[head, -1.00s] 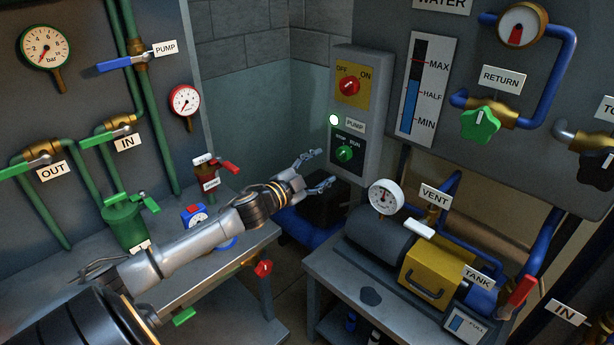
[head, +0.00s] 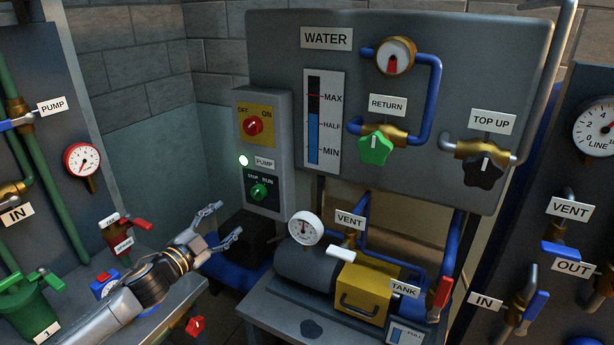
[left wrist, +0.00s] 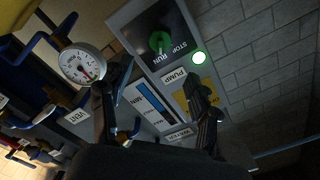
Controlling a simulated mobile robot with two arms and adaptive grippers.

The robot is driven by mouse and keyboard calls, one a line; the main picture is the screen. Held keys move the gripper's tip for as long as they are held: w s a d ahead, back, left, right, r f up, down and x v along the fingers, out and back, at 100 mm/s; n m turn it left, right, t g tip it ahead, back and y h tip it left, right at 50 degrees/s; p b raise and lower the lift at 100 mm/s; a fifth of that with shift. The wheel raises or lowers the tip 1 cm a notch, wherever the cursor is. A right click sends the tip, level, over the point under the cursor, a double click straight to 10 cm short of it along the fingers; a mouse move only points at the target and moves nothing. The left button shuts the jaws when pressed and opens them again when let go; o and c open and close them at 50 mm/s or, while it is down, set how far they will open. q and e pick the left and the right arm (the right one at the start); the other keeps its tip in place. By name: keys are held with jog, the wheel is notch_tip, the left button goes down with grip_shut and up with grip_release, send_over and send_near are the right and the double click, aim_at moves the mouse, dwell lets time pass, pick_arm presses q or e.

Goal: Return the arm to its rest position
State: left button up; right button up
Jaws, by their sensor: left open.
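My left arm comes in from the lower left in the head view. Its gripper (head: 226,224) is open and empty, in front of and below the grey switch box (head: 285,150). In the left wrist view the open fingers (left wrist: 160,118) frame part of the panel, with nothing between them. The box's green STOP/RUN knob (head: 259,192) and red OFF/ON knob (head: 253,125) are apart from the gripper. The green knob also shows in the left wrist view (left wrist: 160,42). The pump lamp (head: 243,161) is lit. My right gripper is not in view.
A bench with a yellow pump (head: 362,292), a gauge (head: 305,229) and a TANK label stands right of the gripper. Green pipes and a green container (head: 28,308) are at the left. The WATER panel (head: 480,90) is behind, with RETURN and TOP UP valves.

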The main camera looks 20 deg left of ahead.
pick_arm(q)
jog(key=s+d+f+n+g+y, duration=0.2)
jog(key=s+d+f+n+g, duration=0.25)
jog(key=s+f, duration=0.35)
jog(key=s+d+f+n+g+y, duration=0.25)
jog(key=s+d+f, duration=0.3)
jog(key=f, duration=0.35)
jog(key=s+d+f+n+g+h, duration=0.3)
jog(key=s+d+g, duration=0.4)
jog(key=s+d, duration=0.8)
notch_tip(320, 180, down, 26)
jog(key=s+a+m+g, duration=0.1)
jog(key=s+a+g, duration=0.1)
jog(key=s, duration=0.1)
jog(key=s+a+f+g, duration=0.1)
jog(key=s+a+f, duration=0.1)
jog(key=s+f, duration=1.5)
jog(key=shift+a+f+m, duration=0.15)
jog(key=shift+a+m, duration=0.15)
jog(key=shift+a, duration=0.1)
